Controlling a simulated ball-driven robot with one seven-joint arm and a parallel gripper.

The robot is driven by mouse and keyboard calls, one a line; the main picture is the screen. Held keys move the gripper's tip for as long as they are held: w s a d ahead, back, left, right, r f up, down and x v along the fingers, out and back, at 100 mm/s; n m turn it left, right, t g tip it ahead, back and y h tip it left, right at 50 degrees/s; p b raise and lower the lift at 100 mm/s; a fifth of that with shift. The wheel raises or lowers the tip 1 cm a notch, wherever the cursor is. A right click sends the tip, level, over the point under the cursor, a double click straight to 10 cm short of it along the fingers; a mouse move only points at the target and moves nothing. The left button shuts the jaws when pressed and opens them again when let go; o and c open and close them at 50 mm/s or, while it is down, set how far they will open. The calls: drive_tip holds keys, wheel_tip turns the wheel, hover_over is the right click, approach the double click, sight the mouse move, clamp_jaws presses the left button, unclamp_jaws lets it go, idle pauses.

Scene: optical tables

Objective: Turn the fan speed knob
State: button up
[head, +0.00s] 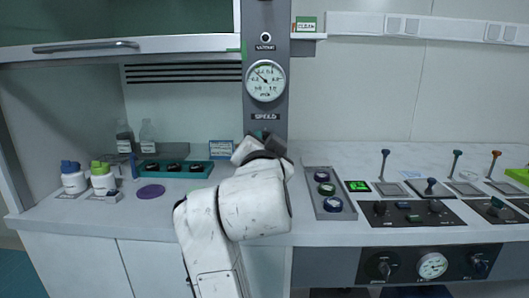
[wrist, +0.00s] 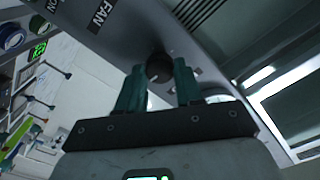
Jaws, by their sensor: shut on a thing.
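The fan speed knob (wrist: 158,67) is a round black knob with a pale mark, on a grey panel. My gripper (wrist: 159,76) has its two teal fingers on either side of the knob and is shut on it. In the head view, my white arm reaches up to the grey column (head: 265,30) just below the SPEED label (head: 265,117). There my wrist hides the knob and most of the fingers. A round dial gauge (head: 266,80) sits above the label. The FAN label (wrist: 103,12) shows beside the knob in the wrist view.
A teal tray (head: 208,174) of black items and capped jars (head: 73,178) stand left of my arm. A grey tray of round items (head: 312,206), several upright levers and black control panels (head: 412,214) are on the right. A raised hood sash (head: 130,45) is at upper left.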

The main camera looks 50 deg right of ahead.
idle(0.4)
drive_tip(key=o, duration=1)
drive_tip(key=shift+o, duration=0.2)
drive_tip(key=v, duration=1.1)
